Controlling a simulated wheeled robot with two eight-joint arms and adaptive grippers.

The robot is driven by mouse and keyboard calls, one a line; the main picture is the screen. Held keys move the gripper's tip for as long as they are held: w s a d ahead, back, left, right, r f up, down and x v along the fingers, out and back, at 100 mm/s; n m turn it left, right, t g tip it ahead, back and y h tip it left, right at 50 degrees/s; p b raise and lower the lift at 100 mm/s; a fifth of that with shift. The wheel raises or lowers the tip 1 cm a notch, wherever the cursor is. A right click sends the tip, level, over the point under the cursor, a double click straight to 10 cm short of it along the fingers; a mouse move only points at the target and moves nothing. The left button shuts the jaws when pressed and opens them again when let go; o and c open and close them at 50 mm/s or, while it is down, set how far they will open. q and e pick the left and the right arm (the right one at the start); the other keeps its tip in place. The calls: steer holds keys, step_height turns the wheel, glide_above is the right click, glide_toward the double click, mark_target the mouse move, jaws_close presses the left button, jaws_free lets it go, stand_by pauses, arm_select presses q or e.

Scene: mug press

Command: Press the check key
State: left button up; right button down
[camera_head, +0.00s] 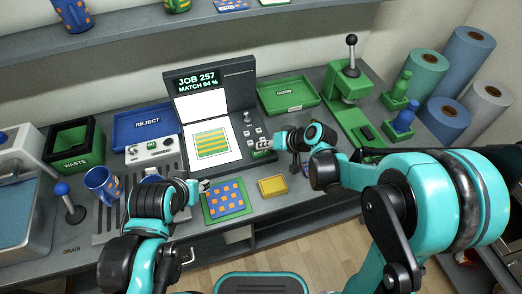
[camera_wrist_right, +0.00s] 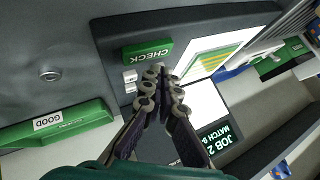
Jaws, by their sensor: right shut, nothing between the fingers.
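The green check key (camera_wrist_right: 147,53) is on the dark panel of the inspection machine (camera_head: 236,95), its label upside down in the right wrist view. In the head view the key is mostly hidden by my right gripper (camera_head: 264,146). In the right wrist view my right gripper (camera_wrist_right: 162,78) is shut and empty, its fingertips just beside the key's edge. I cannot tell whether they touch the panel.
A green GOOD tray (camera_head: 288,94) lies right of the machine and a blue REJECT tray (camera_head: 147,127) left. A green press (camera_head: 350,100) stands at the right. A yellow block (camera_head: 272,186) and a patterned mug (camera_head: 103,183) stand on the front of the bench.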

mark_target(263, 153)
step_height(263, 153, up, 5)
steer(key=p, duration=0.4)
stand_by(0.3)
stand_by(0.6)
steer(key=s+d+r+m+t+h, duration=0.1)
steer(key=s+d+r+h, duration=0.1)
steer(key=s+d, duration=0.6)
steer(key=s+d+r+h+b, duration=0.1)
steer(key=s+d+r+h, duration=0.2)
steer(key=s+d, duration=0.6)
steer(key=shift+s+m+t+h, duration=0.4)
steer(key=shift+s+h, duration=0.4)
steer(key=shift+h, duration=0.4)
steer(key=shift+w, duration=0.1)
